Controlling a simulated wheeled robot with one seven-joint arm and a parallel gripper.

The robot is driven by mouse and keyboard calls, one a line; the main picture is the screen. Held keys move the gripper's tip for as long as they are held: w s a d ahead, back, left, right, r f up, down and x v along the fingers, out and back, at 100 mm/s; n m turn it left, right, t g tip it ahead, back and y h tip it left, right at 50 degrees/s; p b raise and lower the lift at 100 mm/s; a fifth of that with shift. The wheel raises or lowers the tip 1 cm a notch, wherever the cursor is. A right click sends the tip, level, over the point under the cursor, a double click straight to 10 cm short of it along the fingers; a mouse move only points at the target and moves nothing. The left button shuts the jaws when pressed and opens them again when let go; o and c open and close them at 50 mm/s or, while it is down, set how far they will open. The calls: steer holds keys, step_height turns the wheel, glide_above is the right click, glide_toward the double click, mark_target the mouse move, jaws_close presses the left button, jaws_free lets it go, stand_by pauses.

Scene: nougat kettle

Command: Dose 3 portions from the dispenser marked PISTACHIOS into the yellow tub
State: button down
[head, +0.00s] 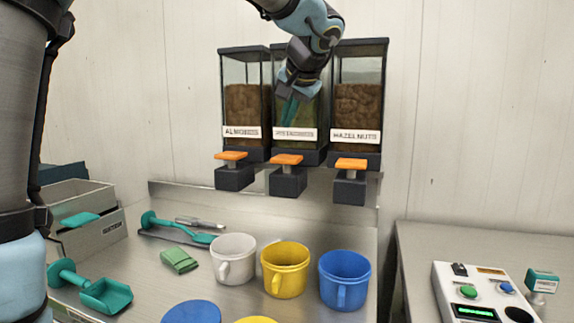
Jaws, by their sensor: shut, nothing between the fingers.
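The middle dispenser (312,107) holds green contents behind clear walls. Its label is blurred but looks like PISTACHIOS. Its orange push plate (286,159) sits on a dark outlet block (288,182). The yellow tub (285,273) stands upright on the counter, below that outlet in the picture, between a white and a blue tub. Its inner floor is hidden. My gripper (287,118) is shut and empty. It hangs in front of the middle dispenser, above the orange plate and apart from it, and hides part of the clear front.
The almond dispenser (244,106) and hazelnut dispenser (358,106) flank the middle one. The white tub (233,260) and blue tub (345,280) stand close beside the yellow tub.

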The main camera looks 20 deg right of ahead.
mark_target(285, 157)
steer(key=shift+f+b, duration=1.85)
steer(key=shift+f, duration=0.8)
steer(key=shift+f, duration=0.1)
steer(key=shift+f+b, duration=0.3)
steer(key=shift+b, duration=0.25)
steer(key=shift+f+b, duration=1)
steer(key=shift+f, duration=0.1)
stand_by(0.5)
steer(key=shift+r, duration=0.15)
steer(key=shift+r+p, duration=1)
steer(key=shift+r, duration=0.35)
steer(key=shift+r, duration=0.1)
steer(key=shift+r+p, duration=1.7)
steer(key=shift+r, duration=0.7)
